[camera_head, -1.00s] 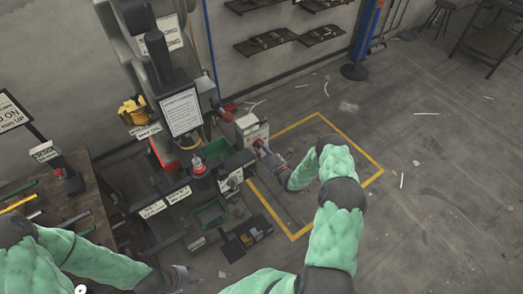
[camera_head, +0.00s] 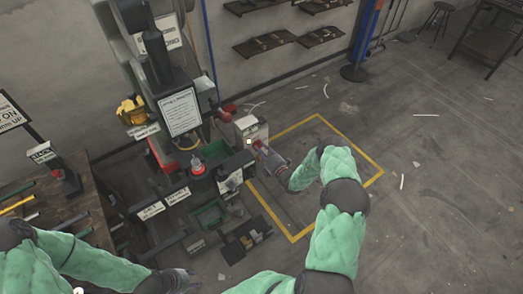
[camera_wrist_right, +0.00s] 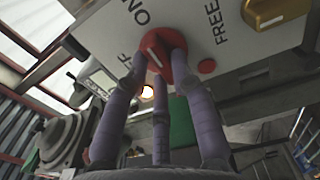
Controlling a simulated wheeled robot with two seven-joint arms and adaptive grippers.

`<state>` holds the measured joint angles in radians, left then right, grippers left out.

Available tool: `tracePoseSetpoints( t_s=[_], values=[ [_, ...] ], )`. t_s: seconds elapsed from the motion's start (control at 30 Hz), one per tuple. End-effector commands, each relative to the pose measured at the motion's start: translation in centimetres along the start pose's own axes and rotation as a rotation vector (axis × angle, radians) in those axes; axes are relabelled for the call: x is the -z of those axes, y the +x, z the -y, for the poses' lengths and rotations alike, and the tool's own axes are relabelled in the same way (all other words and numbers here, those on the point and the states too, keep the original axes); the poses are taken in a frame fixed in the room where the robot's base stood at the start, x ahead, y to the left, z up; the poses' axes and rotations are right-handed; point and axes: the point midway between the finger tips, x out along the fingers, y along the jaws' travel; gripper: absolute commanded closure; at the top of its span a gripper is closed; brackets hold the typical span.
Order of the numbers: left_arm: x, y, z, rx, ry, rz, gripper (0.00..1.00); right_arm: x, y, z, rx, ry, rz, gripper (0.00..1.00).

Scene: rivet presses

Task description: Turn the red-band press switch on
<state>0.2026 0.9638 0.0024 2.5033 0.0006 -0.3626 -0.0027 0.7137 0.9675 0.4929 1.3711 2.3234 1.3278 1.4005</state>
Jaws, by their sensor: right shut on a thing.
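A red round switch knob (camera_wrist_right: 165,58) with a white line sits on a pale panel (camera_wrist_right: 206,30) in the right wrist view. The line slants to the upper left, its upper end towards the word ON; part of OFF shows at the left. My right gripper (camera_wrist_right: 161,68) has its purple fingers closed around the knob. In the head view my right gripper (camera_head: 261,147) touches the front of the pale switch box (camera_head: 251,128) beside the press (camera_head: 165,75). My left gripper (camera_head: 184,278) hangs low at the bottom; its fingers are too small to read.
A small lit lamp (camera_wrist_right: 147,92) glows by the knob. A yellow knob (camera_wrist_right: 275,10) is at the panel's right. A workbench (camera_head: 85,205) with tools stands left. The floor inside the yellow outline (camera_head: 350,195) is mostly clear under my right arm.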

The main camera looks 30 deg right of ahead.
Motion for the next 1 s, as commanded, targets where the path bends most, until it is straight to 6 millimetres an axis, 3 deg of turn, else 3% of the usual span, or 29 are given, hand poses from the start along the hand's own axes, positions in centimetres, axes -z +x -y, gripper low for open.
tracePoseSetpoints(
  t_s=[0.67,0.7,0.77,1.0],
  values=[
    [0.00,0.06,0.02,0.000,0.000,0.000,0.60,-0.08,-0.01,0.03,0.001,0.063,0.001,1.00],
    [0.00,0.06,0.02,0.000,0.000,0.000,0.60,-0.08,-0.01,0.04,0.001,0.063,0.001,0.69],
    [0.01,0.06,0.02,0.000,0.000,0.000,0.60,-0.08,-0.01,0.03,0.001,0.062,0.001,0.53],
    [0.00,0.06,0.02,0.000,0.000,0.000,0.60,-0.06,-0.01,0.02,0.001,0.062,0.001,0.51]
  ],
)
